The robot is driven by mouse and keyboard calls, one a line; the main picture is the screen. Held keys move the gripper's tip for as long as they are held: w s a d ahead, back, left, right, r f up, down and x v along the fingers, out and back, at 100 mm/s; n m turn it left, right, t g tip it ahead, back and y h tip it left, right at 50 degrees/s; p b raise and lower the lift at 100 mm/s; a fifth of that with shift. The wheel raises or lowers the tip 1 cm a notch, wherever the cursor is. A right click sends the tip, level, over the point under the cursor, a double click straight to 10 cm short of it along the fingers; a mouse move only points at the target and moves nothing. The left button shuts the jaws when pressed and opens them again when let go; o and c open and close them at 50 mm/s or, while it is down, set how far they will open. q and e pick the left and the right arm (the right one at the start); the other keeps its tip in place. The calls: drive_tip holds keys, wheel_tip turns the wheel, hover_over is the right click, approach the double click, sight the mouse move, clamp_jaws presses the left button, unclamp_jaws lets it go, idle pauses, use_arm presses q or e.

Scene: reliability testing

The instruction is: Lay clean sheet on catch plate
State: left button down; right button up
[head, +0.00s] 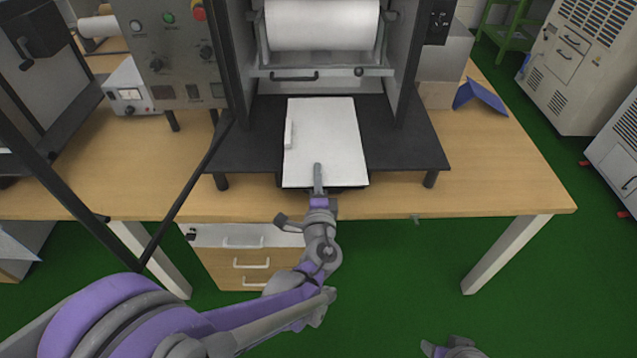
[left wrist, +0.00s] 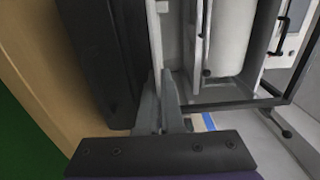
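A white clean sheet (head: 335,145) lies flat over the dark catch plate (head: 355,188) at the front of the machine and hides most of it. My left gripper (head: 318,172) is at the sheet's front edge, near its middle. In the left wrist view the two fingers (left wrist: 161,100) are close together, with the thin pale edge of the sheet (left wrist: 157,45) between their tips. Whether the sheet fully touches the plate cannot be told. Part of my right gripper (head: 455,348) shows low at the bottom edge, away from the table; its fingers are not clear.
The sheet is over a black raised platform (head: 405,150) on the wooden table (head: 500,190). A white roller (head: 322,25) and a handled bar (head: 320,73) are behind. A small pale bar (head: 289,135) is at the sheet's left edge. Machine posts stand on both sides.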

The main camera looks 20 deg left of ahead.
use_arm(q)
drive_tip(key=shift+f+b, duration=0.45)
drive_tip(key=shift+f, duration=1.2)
drive_tip(key=shift+f, duration=0.2)
drive_tip(key=c, duration=1.1)
unclamp_jaws()
drive_tip(key=shift+r, duration=0.1)
